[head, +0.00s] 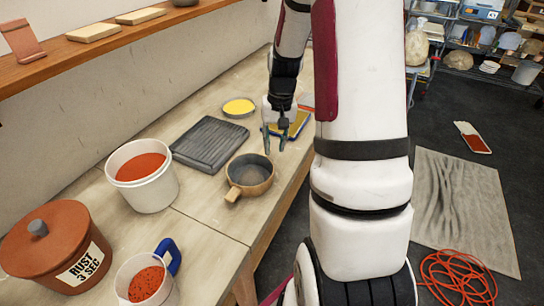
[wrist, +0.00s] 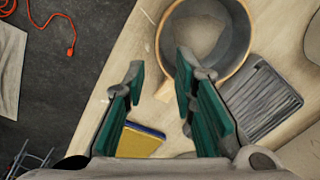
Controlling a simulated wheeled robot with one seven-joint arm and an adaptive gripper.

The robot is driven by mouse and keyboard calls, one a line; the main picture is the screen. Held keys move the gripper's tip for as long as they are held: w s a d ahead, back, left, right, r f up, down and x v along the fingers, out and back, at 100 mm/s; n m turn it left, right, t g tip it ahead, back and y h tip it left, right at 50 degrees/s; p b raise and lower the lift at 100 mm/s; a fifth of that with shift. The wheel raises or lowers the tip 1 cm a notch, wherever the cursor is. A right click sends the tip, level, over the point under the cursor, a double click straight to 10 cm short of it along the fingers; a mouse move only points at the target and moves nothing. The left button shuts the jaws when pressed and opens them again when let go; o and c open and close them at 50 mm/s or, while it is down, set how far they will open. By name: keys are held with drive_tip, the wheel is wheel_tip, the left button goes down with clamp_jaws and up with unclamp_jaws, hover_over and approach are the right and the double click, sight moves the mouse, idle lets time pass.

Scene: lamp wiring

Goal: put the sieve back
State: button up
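A round tan vessel with a grey inside and a short handle (head: 250,172), which looks like the sieve, sits on the workbench in the head view. It also shows at the top of the wrist view (wrist: 205,30), partly cut off by the frame. Whether its grey bottom is mesh is too small to tell. My gripper (head: 280,143) is above the bench, beyond and to the right of the vessel, over a blue and yellow pad (head: 298,122). In the wrist view its green-padded fingers (wrist: 160,70) are apart, with nothing held between them.
A ridged grey slab (head: 209,145) and yellow dish (head: 239,106) lie behind the vessel. A white bucket (head: 148,190), lidded rust pot (head: 40,262) and blue-handled mug (head: 135,285) crowd the left. A wooden shelf (head: 150,30) runs above. Orange cord (head: 455,280) lies on the floor.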

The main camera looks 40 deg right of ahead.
drive_tip(key=s+a+r+n+t+h, duration=0.1)
drive_tip(key=s+a+r+n, duration=0.1)
drive_tip(key=a+r, duration=0.6)
drive_tip(key=s+a+r+n+t, duration=0.1)
drive_tip(key=s+a+r+n, duration=0.1)
drive_tip(key=a+r, duration=0.6)
drive_tip(key=s+a+r+n+t, duration=0.3)
drive_tip(key=s+a+r, duration=0.4)
drive_tip(key=s, duration=0.3)
drive_tip(key=shift+s+a+r, duration=0.2)
drive_tip(key=shift+s+a, duration=0.2)
drive_tip(key=shift+a, duration=0.2)
